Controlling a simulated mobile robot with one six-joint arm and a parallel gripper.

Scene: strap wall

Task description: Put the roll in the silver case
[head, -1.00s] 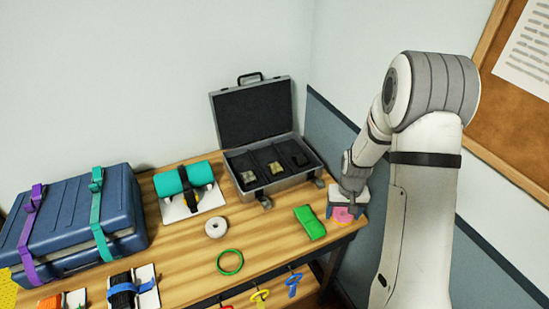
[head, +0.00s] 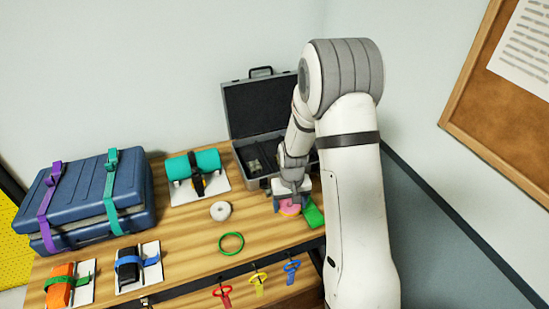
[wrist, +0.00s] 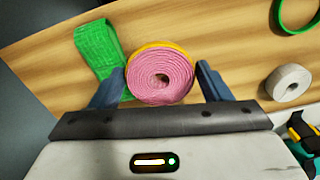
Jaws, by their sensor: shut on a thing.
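My gripper (head: 290,200) is shut on a pink roll (wrist: 160,80) with a yellow-orange edge. The roll sits between the two blue-grey fingers in the wrist view, and also shows below my gripper in the head view (head: 290,210). The silver case (head: 237,152) stands open at the back right of the table, its dark lid raised. My gripper is in front of the case's near edge. The case's dark interior has compartments with a small item in the left one; my arm hides its right side. I cannot tell the roll's height above the table.
A green folded strap (head: 314,216) lies just right of my gripper. A white-grey roll (head: 221,211) and a green ring (head: 231,244) lie to its left. A teal roll on a white board (head: 207,162) and a blue strapped case (head: 85,200) stand further left. Coloured tags hang at the front edge.

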